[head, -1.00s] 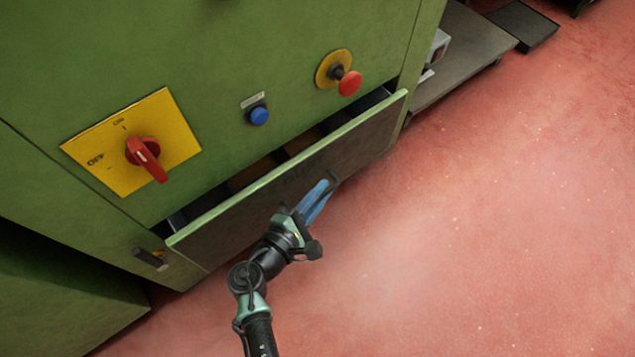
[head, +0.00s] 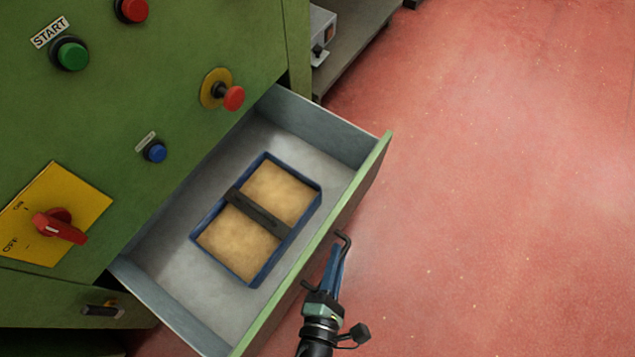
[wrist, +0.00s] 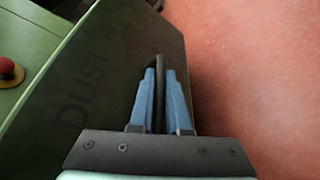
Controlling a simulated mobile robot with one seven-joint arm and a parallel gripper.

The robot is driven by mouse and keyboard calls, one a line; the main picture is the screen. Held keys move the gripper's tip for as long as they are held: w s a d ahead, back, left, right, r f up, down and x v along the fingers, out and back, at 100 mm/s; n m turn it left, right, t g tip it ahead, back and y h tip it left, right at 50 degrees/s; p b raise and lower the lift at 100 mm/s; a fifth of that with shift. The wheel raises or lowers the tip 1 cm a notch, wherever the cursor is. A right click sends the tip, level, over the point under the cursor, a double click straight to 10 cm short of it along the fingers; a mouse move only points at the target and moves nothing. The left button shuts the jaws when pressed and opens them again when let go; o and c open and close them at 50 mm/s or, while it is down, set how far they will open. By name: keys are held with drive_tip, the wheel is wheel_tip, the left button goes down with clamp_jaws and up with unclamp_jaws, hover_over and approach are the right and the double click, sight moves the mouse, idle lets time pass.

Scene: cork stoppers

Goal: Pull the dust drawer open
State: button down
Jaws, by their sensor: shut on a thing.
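The dust drawer (head: 204,316) stands well out of the green machine in the head view, its grey inside open to view. Its front (wrist: 85,80) carries the word DUST in the wrist view. My gripper (head: 340,250) is at the outer face of the drawer front, its blue fingers shut on the dark drawer handle (head: 346,239). In the wrist view the handle (wrist: 159,65) runs between the two fingers (wrist: 161,72). Part of the handle is hidden by the fingers.
A blue tray (head: 242,282) of tan dust with a dark crossbar lies inside the drawer. The machine panel (head: 150,90) has a red switch (head: 60,226) and several buttons. A grey shelf (head: 350,45) stands at the back. The red floor (head: 480,200) at right is clear.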

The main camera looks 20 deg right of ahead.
drive_tip(key=shift+s+d, duration=0.4)
drive_tip(key=shift+s, duration=0.25)
drive_tip(key=c, duration=0.9)
unclamp_jaws()
drive_tip(key=p+v, duration=0.5)
drive_tip(key=v, duration=0.8)
drive_tip(key=shift+r, duration=0.1)
